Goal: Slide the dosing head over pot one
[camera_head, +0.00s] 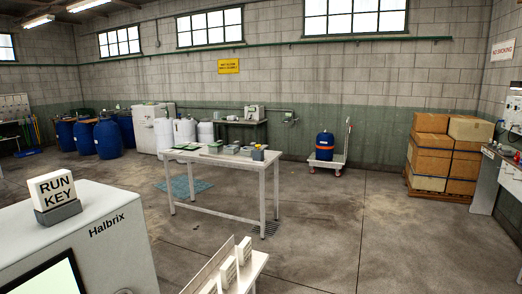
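I cannot make out a dosing head or pot one in this view. A pale grey machine marked Halbrix (105,240) fills the lower left, with part of a lit screen (48,278) at the bottom edge. A white block marked RUN KEY (52,189) sits in a dark grey holder on top of it. At the bottom centre, a white bench (256,266) is cut off by the frame and carries a thin upright strip and several small cream blocks (228,271). My gripper does not show.
A white table (268,166) with several small grey-green items stands mid-floor. Behind are blue barrels (108,139), white drums and a blue drum (324,146) on a platform trolley (338,162). Stacked cardboard boxes (432,155) stand at right. The floor right of the table is clear.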

